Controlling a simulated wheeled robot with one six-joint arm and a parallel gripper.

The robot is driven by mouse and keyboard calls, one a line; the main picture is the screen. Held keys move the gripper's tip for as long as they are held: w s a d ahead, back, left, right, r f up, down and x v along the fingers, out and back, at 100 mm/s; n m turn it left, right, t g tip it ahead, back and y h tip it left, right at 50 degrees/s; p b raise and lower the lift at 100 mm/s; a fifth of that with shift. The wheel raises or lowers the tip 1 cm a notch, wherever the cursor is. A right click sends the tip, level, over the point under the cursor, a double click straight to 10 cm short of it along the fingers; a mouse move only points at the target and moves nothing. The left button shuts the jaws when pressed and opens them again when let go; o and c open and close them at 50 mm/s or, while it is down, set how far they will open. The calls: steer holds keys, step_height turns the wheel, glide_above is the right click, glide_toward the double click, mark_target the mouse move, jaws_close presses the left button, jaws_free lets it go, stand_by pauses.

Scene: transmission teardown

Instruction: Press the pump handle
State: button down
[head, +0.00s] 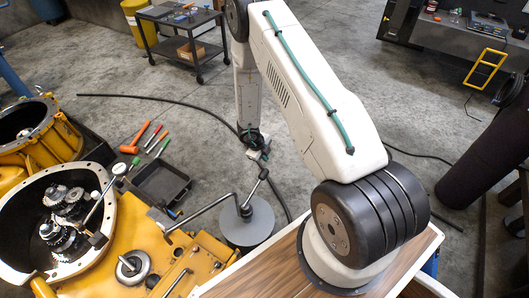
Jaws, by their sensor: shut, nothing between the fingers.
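My gripper (262,156) is shut and empty, small in the picture, at the end of my white arm. It points down just above a dark-tipped lever (256,187), which I take for the pump handle. The lever rises at a slant from a round grey disc-shaped part (248,222). A small gap seems to show between the fingers and the lever's tip, but I cannot tell for sure whether they touch. A bent metal rod (197,214) runs from the yellow housing (140,240) toward the disc.
An open gear housing (70,215) stands at the left. A black tray (160,182) and several hand tools (150,138) lie on the floor. A dark hose (165,98) crosses the concrete behind my gripper. A wheeled cart (180,35) stands at the back.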

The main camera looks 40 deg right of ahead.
steer(key=shift+w+d+r, duration=0.15)
steer(key=shift+w+r, duration=0.05)
steer(key=shift+r, duration=0.4)
steer(key=shift+w+d+r, duration=0.1)
steer(key=shift+w+r, duration=0.05)
steer(key=shift+r, duration=0.4)
